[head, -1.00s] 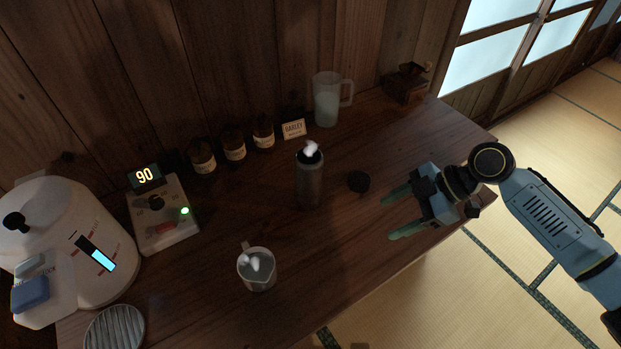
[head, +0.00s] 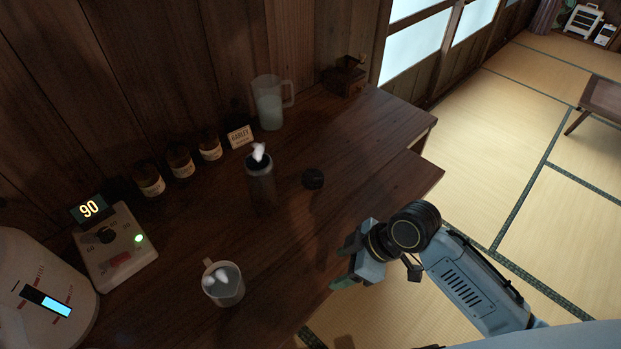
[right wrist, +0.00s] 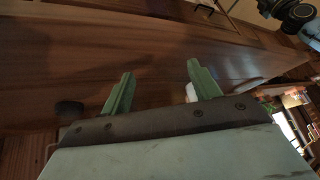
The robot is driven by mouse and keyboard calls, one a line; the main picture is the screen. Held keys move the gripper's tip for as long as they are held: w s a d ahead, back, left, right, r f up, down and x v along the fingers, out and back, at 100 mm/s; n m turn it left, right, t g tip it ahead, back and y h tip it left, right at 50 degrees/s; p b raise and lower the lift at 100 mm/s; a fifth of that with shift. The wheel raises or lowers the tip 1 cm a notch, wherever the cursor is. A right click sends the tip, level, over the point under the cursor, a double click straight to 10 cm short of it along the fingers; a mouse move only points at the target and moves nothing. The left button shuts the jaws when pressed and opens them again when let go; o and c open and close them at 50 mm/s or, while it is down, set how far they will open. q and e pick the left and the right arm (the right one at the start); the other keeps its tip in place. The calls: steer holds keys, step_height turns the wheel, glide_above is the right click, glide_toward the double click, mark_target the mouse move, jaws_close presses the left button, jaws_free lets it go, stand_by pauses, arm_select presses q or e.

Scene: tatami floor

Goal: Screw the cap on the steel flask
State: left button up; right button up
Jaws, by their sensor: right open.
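The steel flask (head: 261,186) stands upright on the wooden counter, its mouth uncapped with white steam above it. The black cap (head: 313,178) lies on the counter just right of the flask, apart from it. A dark round thing at the left of the right wrist view (right wrist: 69,108) looks like the cap. My right gripper (head: 342,263) is open and empty near the counter's front edge, in front of and right of the cap. Its two green fingers (right wrist: 160,90) are spread in the right wrist view. My left gripper is not in view.
A steaming metal cup (head: 222,286) stands in front of the flask. Brown jars (head: 180,162), a barley card (head: 240,137), a clear pitcher (head: 270,104) and a wooden grinder (head: 345,76) line the back. A control box (head: 116,247) and white dispenser (head: 40,290) stand left. Counter right of the cap is clear.

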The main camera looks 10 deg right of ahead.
steer(key=s+d+f+m+h, duration=0.2)
steer(key=s+d+f+m, duration=0.1)
steer(key=f, duration=0.5)
steer(key=s+d+f+m+h, duration=0.1)
steer(key=s+d+f+m, duration=0.2)
steer(key=f, duration=0.5)
steer(key=s+d+f+m+h, duration=0.2)
steer(key=s+f+m, duration=0.1)
steer(key=f, duration=0.5)
steer(key=s+d+f, duration=0.1)
steer(key=s+f, duration=0.6)
steer(key=s, duration=0.3)
steer(key=s+d+f+h+b, duration=0.1)
steer(key=s+d+f, duration=0.1)
steer(key=s+f, duration=0.4)
steer(key=s, duration=0.4)
steer(key=shift+s+d+f+m+g, duration=0.15)
steer(key=shift+s+f+m+g, duration=0.05)
steer(key=shift+f+m+g, duration=0.2)
steer(key=shift+c, duration=0.2)
